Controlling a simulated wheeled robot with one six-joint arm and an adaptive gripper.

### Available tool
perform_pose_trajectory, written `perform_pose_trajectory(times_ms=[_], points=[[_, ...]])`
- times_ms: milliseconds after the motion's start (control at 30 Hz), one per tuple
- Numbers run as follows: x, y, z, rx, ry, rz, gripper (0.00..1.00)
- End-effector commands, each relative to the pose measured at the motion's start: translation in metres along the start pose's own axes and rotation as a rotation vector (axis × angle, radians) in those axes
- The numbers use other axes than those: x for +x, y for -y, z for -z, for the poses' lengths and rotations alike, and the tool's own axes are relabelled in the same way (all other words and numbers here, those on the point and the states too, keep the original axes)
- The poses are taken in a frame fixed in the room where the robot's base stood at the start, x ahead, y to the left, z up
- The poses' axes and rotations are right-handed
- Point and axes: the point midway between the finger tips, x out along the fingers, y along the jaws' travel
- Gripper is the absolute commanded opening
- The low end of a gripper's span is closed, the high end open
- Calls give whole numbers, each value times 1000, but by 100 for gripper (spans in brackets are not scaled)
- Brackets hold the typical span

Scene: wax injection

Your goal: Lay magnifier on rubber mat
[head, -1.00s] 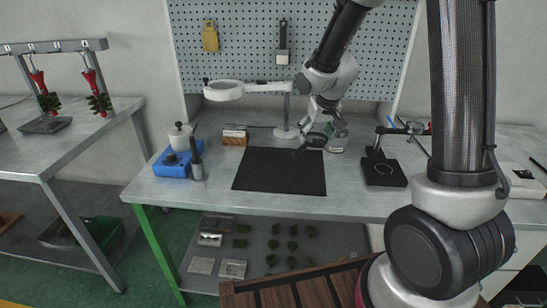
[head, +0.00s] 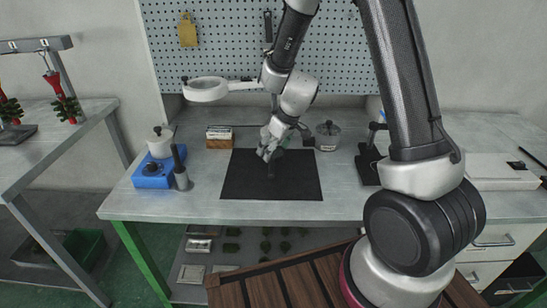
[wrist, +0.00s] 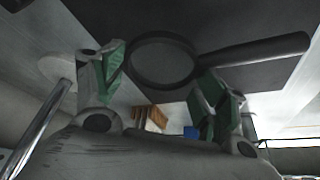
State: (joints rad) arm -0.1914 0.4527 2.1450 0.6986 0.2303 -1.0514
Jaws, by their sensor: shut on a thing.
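The magnifier (wrist: 160,62), with a round dark rim and a long dark handle, is between the green-padded fingers of my gripper (wrist: 165,68) in the wrist view. My gripper is shut on it around the rim, and the handle points to the right there. In the head view my gripper (head: 271,152) is over the back middle of the black rubber mat (head: 242,182). The magnifier is mostly hidden there; a dark piece below the fingers looks like its handle. I cannot tell whether it touches the mat.
A blue device with a white pot (head: 156,168) and a dark-handled cylinder (head: 180,172) stand left of the mat. A small card box (head: 219,137) is behind it. A lidded grey pot (head: 327,135) and a black stand (head: 368,160) are to the right. The mat's front is clear.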

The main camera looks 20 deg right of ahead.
Motion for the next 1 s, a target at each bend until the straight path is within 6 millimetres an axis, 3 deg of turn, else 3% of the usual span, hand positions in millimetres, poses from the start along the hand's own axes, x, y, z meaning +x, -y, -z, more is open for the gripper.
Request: perform_pose_trajectory(times_ms=[200, 600, 633, 700, 1000], points=[[29, 0, -13, 3, 3, 0, 47], [34, 0, -15, 1, 2, -1, 47], [33, 0, -14, 0, 1, -1, 78], [33, 0, -14, 0, 1, -1, 91], [33, 0, -14, 1, 1, -1, 94]])
